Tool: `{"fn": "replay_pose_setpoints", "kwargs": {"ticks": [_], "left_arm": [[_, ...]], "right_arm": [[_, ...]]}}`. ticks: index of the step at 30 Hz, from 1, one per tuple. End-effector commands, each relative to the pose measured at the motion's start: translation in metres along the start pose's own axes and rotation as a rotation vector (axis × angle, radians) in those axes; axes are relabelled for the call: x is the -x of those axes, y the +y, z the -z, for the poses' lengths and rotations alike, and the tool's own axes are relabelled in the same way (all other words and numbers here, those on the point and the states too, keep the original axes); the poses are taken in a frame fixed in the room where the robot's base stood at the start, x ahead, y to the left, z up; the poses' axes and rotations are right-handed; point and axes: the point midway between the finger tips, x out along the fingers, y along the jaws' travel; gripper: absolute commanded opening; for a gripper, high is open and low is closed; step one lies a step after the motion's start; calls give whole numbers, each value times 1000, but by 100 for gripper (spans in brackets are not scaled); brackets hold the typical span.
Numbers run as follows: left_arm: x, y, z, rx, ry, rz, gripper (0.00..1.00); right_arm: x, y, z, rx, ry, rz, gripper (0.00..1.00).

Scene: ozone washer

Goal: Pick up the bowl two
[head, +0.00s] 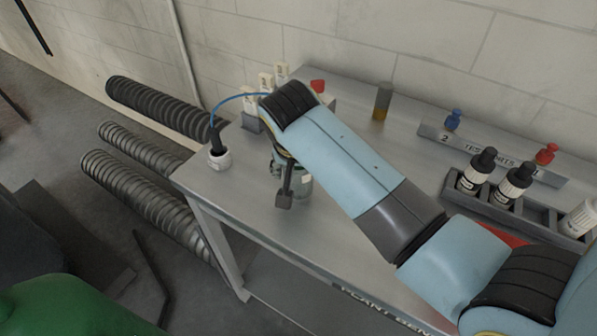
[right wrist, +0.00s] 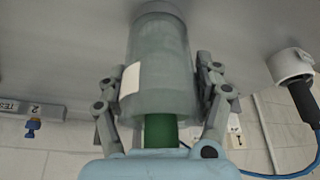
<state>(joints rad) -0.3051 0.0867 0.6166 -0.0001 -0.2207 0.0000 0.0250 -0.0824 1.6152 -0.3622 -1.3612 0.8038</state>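A clear, greenish-grey cylindrical bowl with a pale label stands between the fingers of my right gripper in the right wrist view (right wrist: 160,62). A green part shows below its near rim. In the head view the bowl (head: 304,185) is mostly hidden behind my right gripper (head: 285,190), near the left end of the bench. The fingers lie on both sides of the bowl, very close to its wall. I cannot tell whether they press on it. The bowl appears upright on the bench top. My left gripper is out of view.
A white fitting (head: 219,160) with a blue hose is at the bench's left corner. Ribbed hoses (head: 140,190) are left of the bench.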

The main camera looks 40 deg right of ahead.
Motion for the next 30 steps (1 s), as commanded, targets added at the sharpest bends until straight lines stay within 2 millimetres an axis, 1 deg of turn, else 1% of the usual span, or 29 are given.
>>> {"fn": "replay_pose_setpoints", "kwargs": {"ticks": [1,9,11,12,22,30], "left_arm": [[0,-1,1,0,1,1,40],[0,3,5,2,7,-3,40],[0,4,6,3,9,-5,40],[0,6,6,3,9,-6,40],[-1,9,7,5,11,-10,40],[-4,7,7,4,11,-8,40]], "right_arm": [[-1,1,-2,1,-4,-3,59],[-2,1,-3,2,-5,-3,23],[-2,1,-3,2,-6,-4,16],[-1,1,-2,1,-5,-3,13],[2,1,-1,1,-4,-2,13],[22,0,9,0,0,1,13]]}}
